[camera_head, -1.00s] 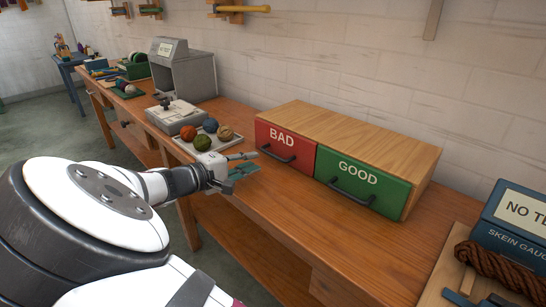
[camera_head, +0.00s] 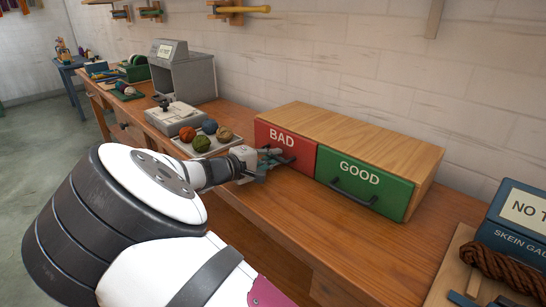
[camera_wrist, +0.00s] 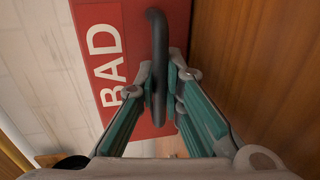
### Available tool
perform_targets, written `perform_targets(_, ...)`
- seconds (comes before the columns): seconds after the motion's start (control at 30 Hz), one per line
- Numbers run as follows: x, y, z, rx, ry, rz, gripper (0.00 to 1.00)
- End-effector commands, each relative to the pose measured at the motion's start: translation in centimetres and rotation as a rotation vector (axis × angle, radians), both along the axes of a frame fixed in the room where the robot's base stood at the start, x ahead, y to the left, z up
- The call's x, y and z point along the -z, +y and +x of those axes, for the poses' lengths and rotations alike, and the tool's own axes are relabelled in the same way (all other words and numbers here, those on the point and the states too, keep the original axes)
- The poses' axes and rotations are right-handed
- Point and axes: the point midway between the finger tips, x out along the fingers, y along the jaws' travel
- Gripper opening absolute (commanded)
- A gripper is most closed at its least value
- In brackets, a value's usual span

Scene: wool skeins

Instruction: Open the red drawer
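The red drawer (camera_head: 304,158), labelled BAD, is shut in the wooden cabinet (camera_head: 365,135) on the bench. Its dark bar handle is partly hidden by my gripper in the head view. In the wrist view the handle (camera_wrist: 158,40) runs down the red front (camera_wrist: 125,20) and passes between my fingertips. My gripper (camera_head: 270,162) is at the handle, with its teal-padded fingers one on each side of the bar. In the wrist view my gripper (camera_wrist: 164,85) looks open, with a narrow gap between the bar and the right finger. Contact with the left finger is unclear.
The green drawer (camera_head: 365,188), labelled GOOD, is shut to the right. A tray (camera_head: 183,146) of several wool balls stands left of my gripper. The bench top (camera_head: 320,225) before the drawers is clear. A blue box (camera_head: 515,225) and brown skein (camera_head: 497,268) lie at the right.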

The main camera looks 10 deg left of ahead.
Motion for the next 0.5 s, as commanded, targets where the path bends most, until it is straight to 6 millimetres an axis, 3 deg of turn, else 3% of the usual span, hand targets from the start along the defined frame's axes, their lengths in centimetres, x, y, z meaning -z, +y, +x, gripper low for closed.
perform_targets(0.3, 0.0, 0.3, -0.4, -0.001, 0.001, 0.001, 0.00)
perform_targets(0.5, -0.2, 3.3, -4.0, -0.006, 0.003, 0.000, 0.00)
